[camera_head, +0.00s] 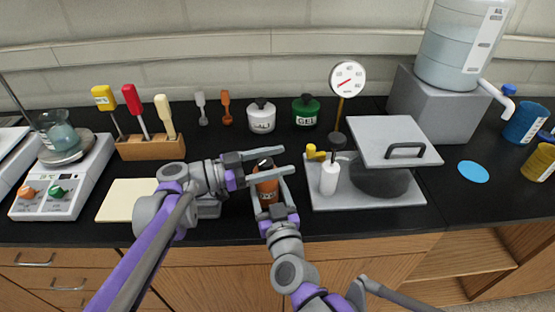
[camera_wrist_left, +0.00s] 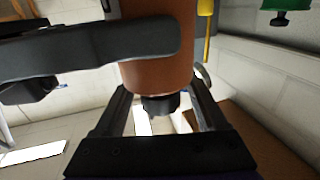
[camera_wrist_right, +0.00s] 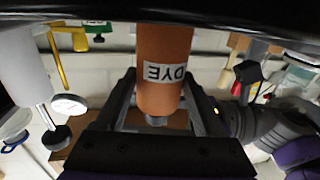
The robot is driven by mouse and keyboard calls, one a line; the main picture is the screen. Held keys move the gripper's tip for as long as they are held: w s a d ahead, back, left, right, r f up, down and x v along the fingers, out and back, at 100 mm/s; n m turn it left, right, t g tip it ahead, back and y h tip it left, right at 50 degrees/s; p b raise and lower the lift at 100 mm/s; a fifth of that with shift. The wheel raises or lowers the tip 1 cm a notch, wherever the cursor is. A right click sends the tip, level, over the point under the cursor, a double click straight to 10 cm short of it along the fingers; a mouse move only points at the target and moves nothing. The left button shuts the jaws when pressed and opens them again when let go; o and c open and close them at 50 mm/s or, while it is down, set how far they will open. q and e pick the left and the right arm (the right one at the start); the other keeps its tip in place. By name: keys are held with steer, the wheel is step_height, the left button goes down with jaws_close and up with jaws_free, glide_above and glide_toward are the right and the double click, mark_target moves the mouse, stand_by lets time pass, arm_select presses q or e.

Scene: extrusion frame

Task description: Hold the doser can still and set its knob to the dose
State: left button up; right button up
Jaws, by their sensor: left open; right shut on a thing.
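The doser can (camera_head: 267,190) is orange-brown and stands near the counter's front edge. Its white label reads DYE in the right wrist view (camera_wrist_right: 166,73), where the picture is upside down. My right gripper (camera_head: 269,181) is shut on the can's body from the front. My left gripper (camera_head: 287,159) is open around the can's top, coming in from the left. In the left wrist view, the dark knob (camera_wrist_left: 160,105) lies between the left fingers, with a gap on both sides. The knob's setting cannot be read.
A cream board (camera_head: 125,200) lies left of the can. A grey tray (camera_head: 395,195) with a white bottle (camera_head: 328,179) and a lidded dark pot (camera_head: 380,181) stands close on the right. White (camera_head: 261,118) and green (camera_head: 305,111) jars and a round gauge (camera_head: 348,77) stand behind.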

arm_select(q)
steer(key=shift+d, duration=0.15)
steer(key=shift+c, duration=0.2)
jaws_close()
steer(key=shift+g, duration=0.3)
steer(key=m+g, duration=0.2)
steer(key=g, duration=0.1)
steer(key=m+g, duration=0.1)
steer(key=g, duration=0.1)
steer(key=shift+s+m+h, duration=0.3)
steer(key=shift+s+m+g+y, duration=0.25)
steer(key=shift+m+g, duration=0.4)
steer(key=shift+g, duration=0.35)
steer(key=shift+s+m+g+y, duration=0.1)
steer(key=shift+m+g+y, duration=0.1)
steer(key=shift+m+g, duration=0.65)
steer(key=shift+s+m+g+y, duration=0.25)
steer(key=shift+m+g, duration=0.25)
steer(key=shift+g, duration=0.65)
